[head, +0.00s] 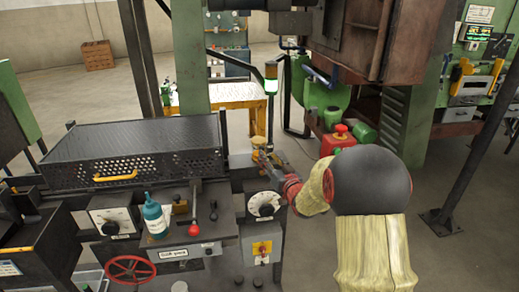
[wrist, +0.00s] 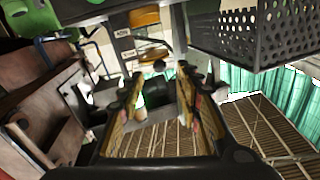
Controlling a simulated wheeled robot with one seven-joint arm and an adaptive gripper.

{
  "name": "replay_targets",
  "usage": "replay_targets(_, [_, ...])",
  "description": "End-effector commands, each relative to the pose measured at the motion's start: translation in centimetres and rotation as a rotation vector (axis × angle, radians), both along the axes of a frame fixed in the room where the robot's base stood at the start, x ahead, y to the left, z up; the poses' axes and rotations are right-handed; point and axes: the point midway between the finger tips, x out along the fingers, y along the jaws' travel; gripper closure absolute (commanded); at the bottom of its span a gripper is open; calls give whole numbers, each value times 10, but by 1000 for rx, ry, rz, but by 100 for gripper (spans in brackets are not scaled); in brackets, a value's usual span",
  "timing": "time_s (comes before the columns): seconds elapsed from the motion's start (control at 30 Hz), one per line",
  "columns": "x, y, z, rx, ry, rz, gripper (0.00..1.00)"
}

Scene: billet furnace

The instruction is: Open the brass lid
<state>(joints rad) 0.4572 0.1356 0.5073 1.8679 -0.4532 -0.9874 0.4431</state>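A small brass-coloured round piece (head: 258,141), which looks like the brass lid, sits at the right end of the machine in the head view. In the wrist view a brass-coloured rounded piece (wrist: 145,17) shows at the top, with a second brass-coloured round part (wrist: 152,53) below it. I cannot tell for sure which is the lid or whether it is raised. My gripper (wrist: 160,82) is open, with the brass parts beyond its fingertips and nothing seen between them. In the head view my gripper (head: 264,158) is close beside the brass piece; contact cannot be told.
A perforated black guard (head: 135,150) with a yellow handle covers the machine to the left. A teal bottle (head: 155,216), a red-knobbed lever (head: 194,228) and a dial (head: 264,204) are at the front. A red button box (head: 338,138) stands to the right.

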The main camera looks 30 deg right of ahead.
Motion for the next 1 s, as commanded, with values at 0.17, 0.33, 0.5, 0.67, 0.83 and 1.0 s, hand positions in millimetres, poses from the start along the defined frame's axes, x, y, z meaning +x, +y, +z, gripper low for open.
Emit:
replay_targets(0.17, [16,-1,0,12,-5,1,66])
replay_targets(0.33, [43,-3,0,11,-4,1,66])
replay_targets(0.5, [65,-6,0,11,-4,-1,66])
replay_targets(0.67, [75,-6,1,11,-4,-1,66])
replay_targets(0.83, [77,-6,2,11,-5,-1,66])
replay_targets(1.0, [77,-6,1,11,-4,-1,68])
